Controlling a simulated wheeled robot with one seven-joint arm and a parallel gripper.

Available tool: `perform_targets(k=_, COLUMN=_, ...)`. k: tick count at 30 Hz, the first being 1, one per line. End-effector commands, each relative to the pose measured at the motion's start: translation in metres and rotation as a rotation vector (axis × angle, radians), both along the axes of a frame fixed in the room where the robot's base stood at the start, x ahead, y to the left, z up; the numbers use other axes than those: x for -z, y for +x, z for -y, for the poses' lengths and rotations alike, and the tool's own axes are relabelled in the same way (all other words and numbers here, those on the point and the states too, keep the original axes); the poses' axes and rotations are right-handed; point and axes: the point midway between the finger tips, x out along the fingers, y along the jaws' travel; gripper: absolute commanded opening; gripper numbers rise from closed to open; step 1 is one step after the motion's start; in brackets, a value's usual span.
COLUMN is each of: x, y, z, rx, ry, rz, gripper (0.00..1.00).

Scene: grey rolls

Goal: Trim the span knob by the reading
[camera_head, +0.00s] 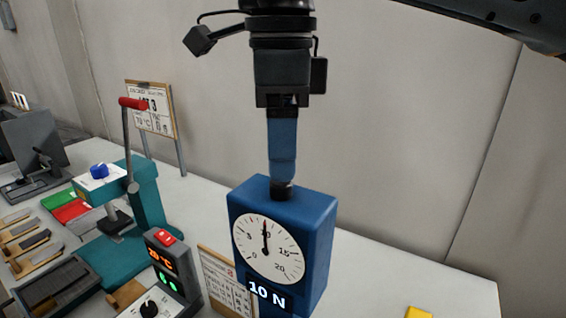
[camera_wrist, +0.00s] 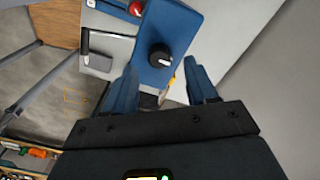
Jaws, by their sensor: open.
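A blue box (camera_head: 318,225) stands on the bench with a round white dial (camera_head: 268,262) on its front. The dial is marked 0 to 20, and its needle points almost straight up, near 10. A small display (camera_head: 269,296) below reads "10 N". A black knob (camera_wrist: 160,56) with a white pointer line sits on a blue top face in the wrist view. My gripper (camera_head: 282,180) points down just above the box, partly hiding its knob in the head view. In the wrist view my open blue fingers (camera_wrist: 162,66) lie either side of the knob; contact cannot be told.
A teal press (camera_head: 150,190) with a red-handled lever stands to the left. A grey unit (camera_head: 172,262) with a red switch and lit display is beside the box, with a printed board (camera_head: 222,280) between. A yellow object (camera_head: 418,312) lies right. A wall stands close behind.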

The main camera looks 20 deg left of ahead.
Motion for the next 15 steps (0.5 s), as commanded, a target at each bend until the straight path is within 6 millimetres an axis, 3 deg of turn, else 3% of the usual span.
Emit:
perform_targets(k=6, x=0.027, y=-0.001, z=0.0, rx=0.0, ry=0.0, rz=-0.002, gripper=0.57)
perform_targets(k=15, x=0.036, y=-0.001, z=0.0, rx=0.0, ry=0.001, rz=-0.002, gripper=0.57)
